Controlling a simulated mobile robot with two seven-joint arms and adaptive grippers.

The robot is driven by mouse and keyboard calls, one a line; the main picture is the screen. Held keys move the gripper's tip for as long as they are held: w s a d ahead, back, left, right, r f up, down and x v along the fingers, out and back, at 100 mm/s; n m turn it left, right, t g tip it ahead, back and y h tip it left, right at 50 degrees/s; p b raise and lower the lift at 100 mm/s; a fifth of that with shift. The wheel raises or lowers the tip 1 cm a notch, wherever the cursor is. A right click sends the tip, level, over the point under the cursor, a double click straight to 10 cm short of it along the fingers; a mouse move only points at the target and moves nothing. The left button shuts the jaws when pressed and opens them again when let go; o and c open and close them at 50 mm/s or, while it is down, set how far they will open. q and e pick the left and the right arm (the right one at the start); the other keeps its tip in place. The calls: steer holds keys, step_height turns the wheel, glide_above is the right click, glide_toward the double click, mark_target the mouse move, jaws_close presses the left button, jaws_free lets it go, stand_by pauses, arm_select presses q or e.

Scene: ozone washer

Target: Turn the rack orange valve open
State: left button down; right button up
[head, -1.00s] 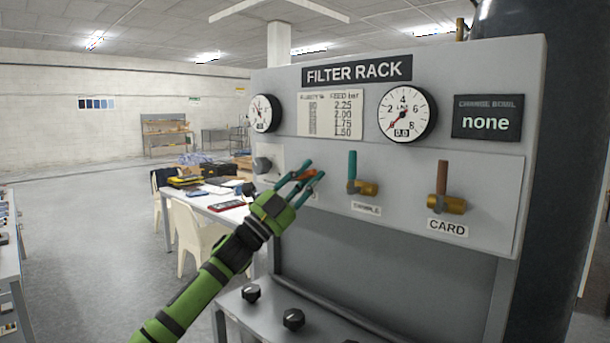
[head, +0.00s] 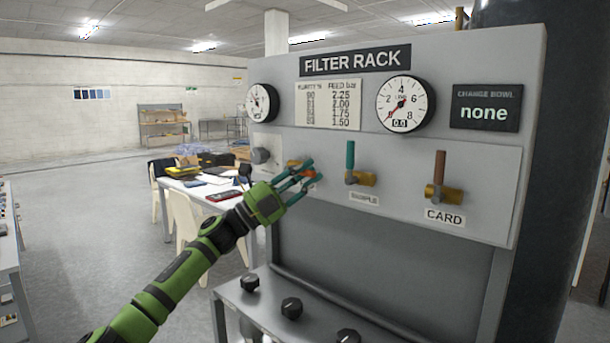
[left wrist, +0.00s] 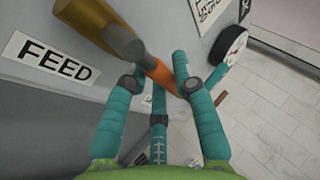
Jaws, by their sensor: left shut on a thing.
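The orange valve handle (left wrist: 160,72) lies between the teal fingers of my left gripper (left wrist: 160,77) in the left wrist view. The handle joins a brass valve body (left wrist: 108,24) beside a FEED label (left wrist: 50,60). In the head view my left gripper (head: 308,172) is at the leftmost valve of the filter rack panel (head: 400,150), shut on the orange handle (head: 295,163). The fingers hide much of that valve and its label. My right gripper is not in view.
To the right of my gripper are a teal-handled valve (head: 350,158) labelled SAMPLE and a brown-handled valve (head: 439,168) labelled CARD, both handles upright. A grey knob (head: 261,156) is just left. Black knobs (head: 291,307) sit on the shelf below. A display (head: 485,113) reads "none".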

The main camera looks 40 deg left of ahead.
arm_select(q)
steer(key=shift+a+r, duration=0.1)
steer(key=shift+r, duration=0.2)
steer(key=c, duration=1)
jaws_free()
steer(key=shift+f, duration=0.2)
steer(key=shift+s+a+f, duration=0.15)
steer(key=shift+s+f, duration=0.15)
steer(key=shift+f, duration=0.15)
steer(key=shift+s+r+v, duration=0.1)
steer(key=shift+v, duration=1.6)
steer(key=shift+s+r+v, duration=0.1)
steer(key=shift+r+v, duration=0.05)
steer(key=shift+v, duration=1.55)
